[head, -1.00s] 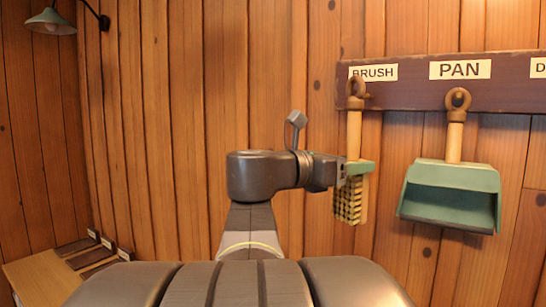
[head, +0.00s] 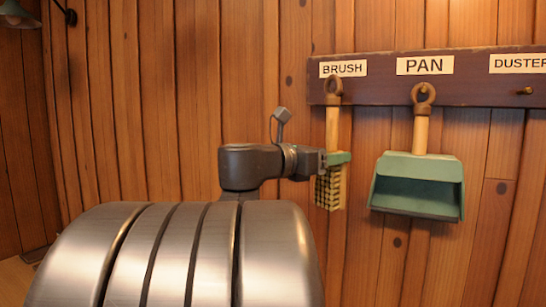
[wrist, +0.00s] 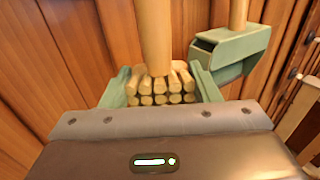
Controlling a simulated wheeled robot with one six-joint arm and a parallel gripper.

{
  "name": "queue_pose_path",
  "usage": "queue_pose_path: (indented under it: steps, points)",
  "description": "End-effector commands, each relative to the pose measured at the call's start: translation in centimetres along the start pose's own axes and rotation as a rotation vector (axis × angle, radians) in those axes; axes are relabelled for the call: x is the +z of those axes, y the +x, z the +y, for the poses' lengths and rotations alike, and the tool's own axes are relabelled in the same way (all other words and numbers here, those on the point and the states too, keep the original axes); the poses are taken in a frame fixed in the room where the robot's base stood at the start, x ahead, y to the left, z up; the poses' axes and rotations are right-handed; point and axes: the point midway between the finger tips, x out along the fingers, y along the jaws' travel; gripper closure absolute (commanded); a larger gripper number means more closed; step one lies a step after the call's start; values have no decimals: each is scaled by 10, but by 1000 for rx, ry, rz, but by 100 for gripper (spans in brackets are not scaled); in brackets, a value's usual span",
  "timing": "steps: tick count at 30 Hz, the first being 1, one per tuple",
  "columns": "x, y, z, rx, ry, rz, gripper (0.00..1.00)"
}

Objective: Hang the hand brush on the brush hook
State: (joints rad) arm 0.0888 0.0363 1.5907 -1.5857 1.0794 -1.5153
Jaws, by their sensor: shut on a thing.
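The hand brush (head: 333,128) hangs upright against the plank wall, its wooden handle up and its pale bristles (head: 330,190) down. Its ring (head: 333,86) is at the rail just below the BRUSH label (head: 343,69). The hook there is hidden, so I cannot tell whether the ring is around it. My gripper (head: 326,163) comes from the left and is shut on the brush near the bottom of the handle. In the wrist view the handle (wrist: 155,35) rises between two green side pieces, with the bristle ends (wrist: 160,85) below it.
A green dustpan (head: 418,182) hangs by its ring close to the right of the brush, under the PAN label (head: 425,65). A bare peg (head: 525,91) shows under the DUSTER label.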

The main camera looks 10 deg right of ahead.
Motion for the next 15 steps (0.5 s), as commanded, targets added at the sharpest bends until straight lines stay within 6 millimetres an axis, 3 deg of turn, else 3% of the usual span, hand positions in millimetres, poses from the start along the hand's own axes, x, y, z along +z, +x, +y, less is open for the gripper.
queue_pose_path:
  steps: [10,12,15]
  points:
    - [-1,18,10,-1,1,-1,79]
    - [-1,22,12,-1,1,-1,90]
    - [-1,28,16,1,-1,-1,97]
